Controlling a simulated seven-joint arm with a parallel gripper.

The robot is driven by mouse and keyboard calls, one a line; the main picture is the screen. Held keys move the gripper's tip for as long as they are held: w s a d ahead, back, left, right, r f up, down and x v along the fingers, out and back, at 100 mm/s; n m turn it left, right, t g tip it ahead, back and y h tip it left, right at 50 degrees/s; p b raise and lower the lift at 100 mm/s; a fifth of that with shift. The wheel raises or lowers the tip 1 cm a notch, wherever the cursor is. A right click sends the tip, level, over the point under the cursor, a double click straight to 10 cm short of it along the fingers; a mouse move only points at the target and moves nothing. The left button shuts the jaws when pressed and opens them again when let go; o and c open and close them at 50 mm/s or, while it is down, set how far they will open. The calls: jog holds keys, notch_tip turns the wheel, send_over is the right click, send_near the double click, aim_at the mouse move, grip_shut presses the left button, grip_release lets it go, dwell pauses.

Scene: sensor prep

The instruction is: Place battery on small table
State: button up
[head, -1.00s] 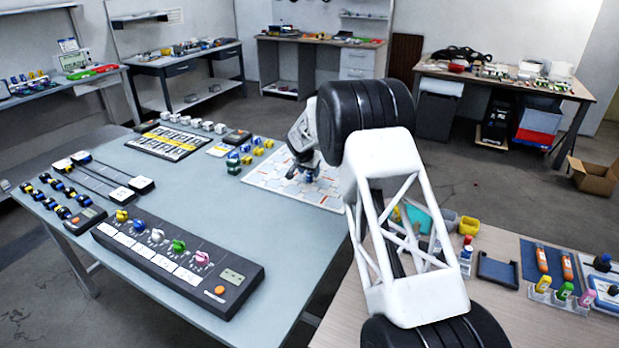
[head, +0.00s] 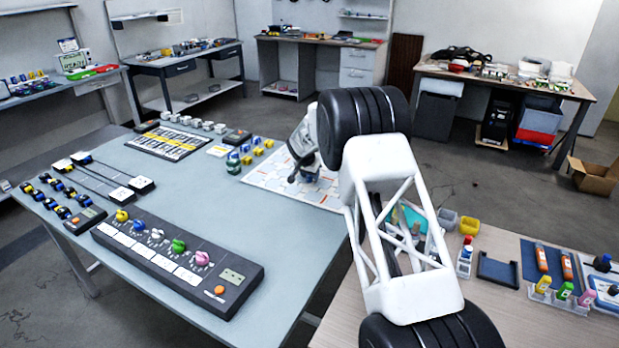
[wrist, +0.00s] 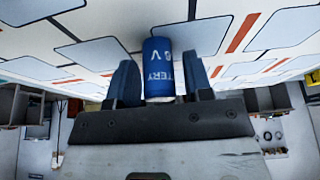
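The battery (wrist: 159,72) is a blue cylinder with white lettering. In the wrist view it sits between the two dark fingers of my gripper (wrist: 160,72), with its far end at the white patterned board. Narrow gaps show between the battery and the fingers, so my gripper looks open around it. In the head view my gripper (head: 298,178) is low over the board (head: 262,182) on the grey-blue table (head: 170,195); the battery cannot be made out there. A light wooden table (head: 500,325) stands at the right; which table is the small one is not clear.
Small coloured parts (head: 240,158) stand just left of the board. A dark control panel (head: 180,262) lies at the table's front. The wooden table holds bins (head: 468,226), a dark tray (head: 497,268) and orange tubes (head: 541,257). The middle of the grey-blue table is clear.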

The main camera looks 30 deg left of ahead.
grip_shut()
jog(key=shift+r, duration=0.2)
jog(key=shift+r, duration=1.45)
jog(key=shift+s+d+r, duration=0.1)
jog(key=shift+s+r, duration=0.05)
jog(key=s+d, duration=0.3)
jog(key=s, duration=0.1)
jog(key=s+d+r, duration=0.1)
jog(key=s+d, duration=0.2)
jog(key=s, duration=0.1)
jog(key=s+d, duration=0.3)
jog(key=s, duration=0.1)
jog(key=shift+s+d+r, duration=0.15)
jog(key=shift+s+r, duration=0.05)
jog(key=shift+s, duration=0.1)
